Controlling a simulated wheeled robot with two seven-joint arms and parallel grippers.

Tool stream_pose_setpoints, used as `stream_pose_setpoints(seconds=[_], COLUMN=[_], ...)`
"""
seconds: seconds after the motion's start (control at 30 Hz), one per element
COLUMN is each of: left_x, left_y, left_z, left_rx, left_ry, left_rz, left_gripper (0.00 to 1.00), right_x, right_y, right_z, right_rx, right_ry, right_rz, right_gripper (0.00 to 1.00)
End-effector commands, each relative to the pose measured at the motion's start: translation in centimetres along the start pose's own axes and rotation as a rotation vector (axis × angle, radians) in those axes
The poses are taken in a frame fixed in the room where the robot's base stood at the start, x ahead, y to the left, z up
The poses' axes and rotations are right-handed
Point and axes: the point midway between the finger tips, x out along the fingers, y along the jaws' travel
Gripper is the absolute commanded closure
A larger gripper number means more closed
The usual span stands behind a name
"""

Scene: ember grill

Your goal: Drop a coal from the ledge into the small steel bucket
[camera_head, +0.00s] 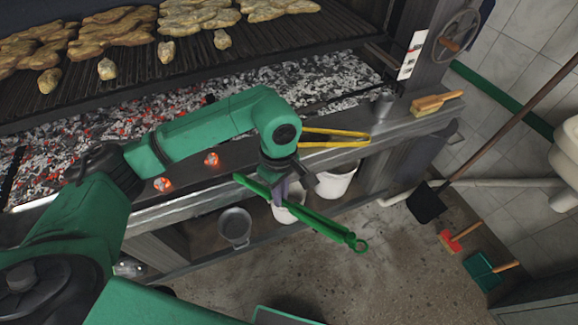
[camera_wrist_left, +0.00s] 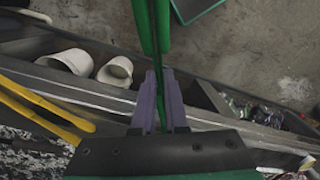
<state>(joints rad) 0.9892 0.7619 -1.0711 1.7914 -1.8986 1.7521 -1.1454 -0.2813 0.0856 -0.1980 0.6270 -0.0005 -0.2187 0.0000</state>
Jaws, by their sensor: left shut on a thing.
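My left gripper (camera_head: 281,191) is shut on green tongs (camera_head: 325,225), holding them in front of the grill ledge (camera_head: 190,178). In the left wrist view the gripper's fingers (camera_wrist_left: 160,102) close around the green tongs (camera_wrist_left: 151,30). One glowing coal (camera_head: 211,158) lies on the ledge, left of the gripper. Another glowing coal (camera_head: 162,184) lies further left, near my arm. A grey metal container (camera_head: 235,227), which looks like the small steel bucket, is below the ledge, left of the tongs. The tongs hold no visible coal. My right gripper is not in view.
Yellow tongs (camera_head: 335,143), a small grey vessel (camera_head: 382,108) and a brush (camera_head: 437,103) are on the ledge to the right. White buckets (camera_head: 337,182) stand below it. Burning coals (camera_head: 100,150) fill the bed behind the ledge, under the grate with food. Open floor lies in front.

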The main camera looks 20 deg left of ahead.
Motion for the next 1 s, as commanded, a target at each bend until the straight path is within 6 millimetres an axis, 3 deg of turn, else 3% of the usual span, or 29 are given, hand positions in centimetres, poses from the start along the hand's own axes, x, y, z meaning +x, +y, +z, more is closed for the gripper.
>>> stream_pose_setpoints(seconds=[0.1,0.27,0.4,0.7,0.8,0.87,1.0], left_x=[-0.9,-0.2,0.7,2.2,2.1,2.1,2.0], left_y=[-0.1,0.0,0.2,0.6,0.6,0.6,0.6], left_z=[0.1,-0.9,-2.3,-5.6,-5.6,-5.6,-5.6], left_rx=[-0.035,-0.038,-0.038,-0.037,-0.034,-0.034,-0.034], left_ry=[-0.018,-0.019,-0.018,-0.018,-0.018,-0.018,-0.018], left_rz=[-0.001,-0.002,0.000,0.001,0.002,0.001,0.002], left_gripper=[1.00,1.00,1.00,1.00,0.59,0.40,0.40], right_x=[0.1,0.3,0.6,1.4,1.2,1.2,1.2], right_y=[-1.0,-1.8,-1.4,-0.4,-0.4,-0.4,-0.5], right_z=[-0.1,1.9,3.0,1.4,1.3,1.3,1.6], right_rx=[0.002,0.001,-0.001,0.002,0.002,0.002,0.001], right_ry=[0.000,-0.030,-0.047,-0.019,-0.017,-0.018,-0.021], right_rz=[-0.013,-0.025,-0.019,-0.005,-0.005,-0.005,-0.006], right_gripper=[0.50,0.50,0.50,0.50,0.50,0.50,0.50])
